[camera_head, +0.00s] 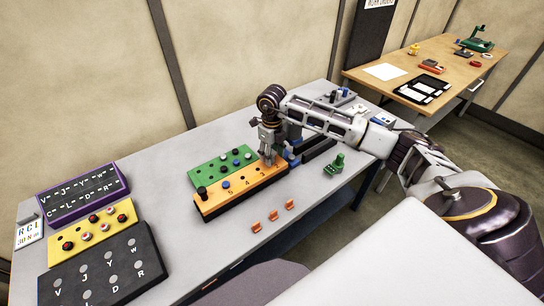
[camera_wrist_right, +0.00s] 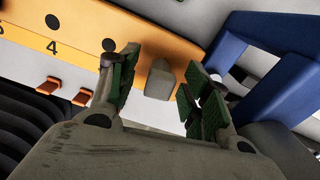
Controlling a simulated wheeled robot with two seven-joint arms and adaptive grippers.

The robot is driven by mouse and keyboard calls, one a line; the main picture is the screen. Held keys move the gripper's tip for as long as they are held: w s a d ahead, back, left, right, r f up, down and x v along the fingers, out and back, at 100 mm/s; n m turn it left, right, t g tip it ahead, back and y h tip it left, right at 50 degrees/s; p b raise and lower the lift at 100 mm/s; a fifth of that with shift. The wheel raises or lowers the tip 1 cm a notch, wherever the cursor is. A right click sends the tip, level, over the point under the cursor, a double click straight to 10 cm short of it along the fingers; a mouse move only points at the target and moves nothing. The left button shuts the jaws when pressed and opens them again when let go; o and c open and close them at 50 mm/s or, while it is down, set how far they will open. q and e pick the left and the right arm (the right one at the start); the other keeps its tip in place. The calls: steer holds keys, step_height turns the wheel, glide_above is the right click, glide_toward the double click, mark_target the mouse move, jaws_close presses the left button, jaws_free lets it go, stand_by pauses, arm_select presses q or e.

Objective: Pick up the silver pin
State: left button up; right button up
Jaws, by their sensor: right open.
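A silver-grey pin (camera_wrist_right: 160,80) stands in the end of the orange numbered block (camera_wrist_right: 75,25) in the right wrist view. The orange block (camera_head: 222,205) also shows in the head view, in the middle of the grey table. My right gripper (camera_head: 268,157) is over its right end, pointing down. In the right wrist view my right gripper (camera_wrist_right: 163,88) is open. Its two green-padded fingers are on either side of the pin, with a gap visible to each. In the head view the gripper hides most of the pin. My left gripper is not in view.
A green block (camera_head: 208,171) with several pegs lies behind the orange one. A blue frame (camera_wrist_right: 262,50) stands close beside my right gripper. Orange clips (camera_head: 273,215) and a green part (camera_head: 334,166) lie nearby. Yellow (camera_head: 75,246) and black panels are at left.

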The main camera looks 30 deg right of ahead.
stand_by(0.4)
jaws_close()
steer(key=shift+r, duration=0.15)
steer(key=shift+r+b, duration=0.8)
steer(key=shift+r, duration=4.05)
